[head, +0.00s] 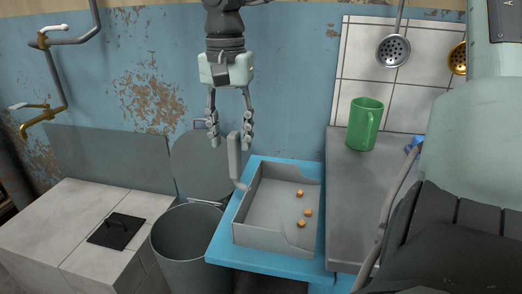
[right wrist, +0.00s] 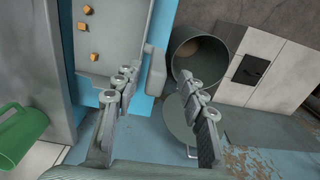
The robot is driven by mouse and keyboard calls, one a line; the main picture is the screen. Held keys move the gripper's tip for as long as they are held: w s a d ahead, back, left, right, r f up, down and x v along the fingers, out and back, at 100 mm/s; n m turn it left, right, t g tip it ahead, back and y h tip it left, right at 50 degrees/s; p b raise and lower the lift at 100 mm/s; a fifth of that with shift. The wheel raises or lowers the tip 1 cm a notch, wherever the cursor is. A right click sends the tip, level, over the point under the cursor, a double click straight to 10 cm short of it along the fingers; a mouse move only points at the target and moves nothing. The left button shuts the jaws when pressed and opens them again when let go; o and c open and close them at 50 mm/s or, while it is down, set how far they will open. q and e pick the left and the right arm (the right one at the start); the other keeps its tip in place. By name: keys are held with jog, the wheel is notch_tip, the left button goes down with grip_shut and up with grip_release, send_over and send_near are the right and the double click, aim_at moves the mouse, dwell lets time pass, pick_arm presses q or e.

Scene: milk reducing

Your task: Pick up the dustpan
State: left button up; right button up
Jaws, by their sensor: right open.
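The dustpan (head: 268,208) is a grey tray with low walls, lying on a blue table (head: 222,247). Several small orange-brown cubes (head: 301,224) lie in it. Its grey handle (head: 234,160) sticks up at its left side. My right gripper (head: 231,141) hangs from above, open and empty, with its fingers pointing down on either side of the handle's top. In the right wrist view, the handle (right wrist: 155,68) shows just past the gap between the open fingers (right wrist: 158,76). I cannot tell whether they touch it. My left gripper is not in view.
A grey bin (head: 188,240) with a raised lid stands left of the blue table. A grey counter with a green mug (head: 365,123) is to the right. Ladles (head: 393,50) hang on the tiled wall. A pale cabinet (head: 75,230) is at far left.

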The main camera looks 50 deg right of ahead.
aim_at(236, 173)
jog(key=f, duration=0.4)
jog(key=s+f, duration=0.1)
jog(key=f, duration=0.1)
jog(key=shift+f, duration=0.75)
grip_shut()
jog(key=shift+w, duration=0.1)
